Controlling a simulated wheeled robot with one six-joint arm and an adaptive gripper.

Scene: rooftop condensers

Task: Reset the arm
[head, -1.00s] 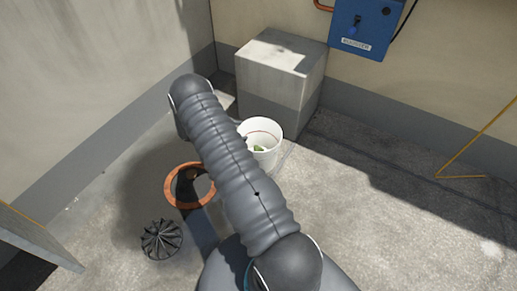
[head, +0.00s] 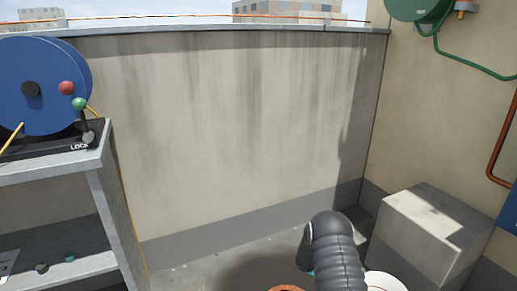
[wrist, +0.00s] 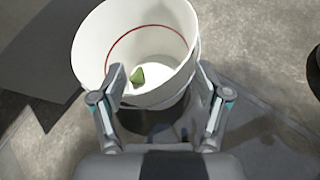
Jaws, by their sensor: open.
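My gripper (wrist: 164,95) is open and empty in the wrist view, with its two fingers apart over the near rim of a white bucket (wrist: 185,38). The bucket has a red line around its inside, and a small green object (wrist: 138,76) lies in it. In the head view only part of the bucket's rim (head: 385,282) shows at the bottom edge. My arm, dark grey and ribbed, rises at the bottom of that view and hides part of the floor. My gripper is not visible there.
A concrete block (head: 425,235) stands at the right against the wall. A metal shelf (head: 55,165) at the left carries a blue reel (head: 45,85) with a red and a green knob. An orange ring (head: 287,288) barely shows at the bottom. A green hose reel (head: 415,8) hangs upper right.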

